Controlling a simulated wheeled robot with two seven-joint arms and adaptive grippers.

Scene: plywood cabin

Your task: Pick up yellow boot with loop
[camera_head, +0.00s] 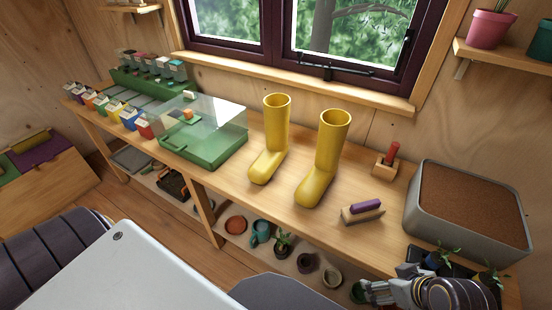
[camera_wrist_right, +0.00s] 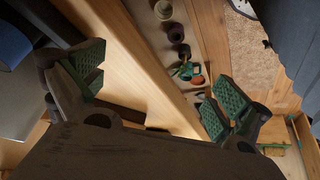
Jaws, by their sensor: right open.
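Two yellow boots stand upright side by side on the wooden bench in the head view: a left boot (camera_head: 271,140) and a right boot (camera_head: 325,160), toes toward the front edge. I cannot make out a loop on either boot. My right gripper (camera_head: 382,290) is low at the bench's front edge, to the right of and nearer than the boots, well apart from them. In the right wrist view my right gripper (camera_wrist_right: 152,88) has its green-padded fingers wide apart with nothing between them; no boot shows there. My left gripper is out of view.
A purple-topped brush (camera_head: 362,211) lies right of the boots, before a grey soil-filled tub (camera_head: 465,252). A red-handled tool in a wooden block (camera_head: 386,164) stands behind. A clear-lidded green box (camera_head: 205,145) is left. Pots, including a terracotta one (camera_head: 236,225), stand on the lower shelf.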

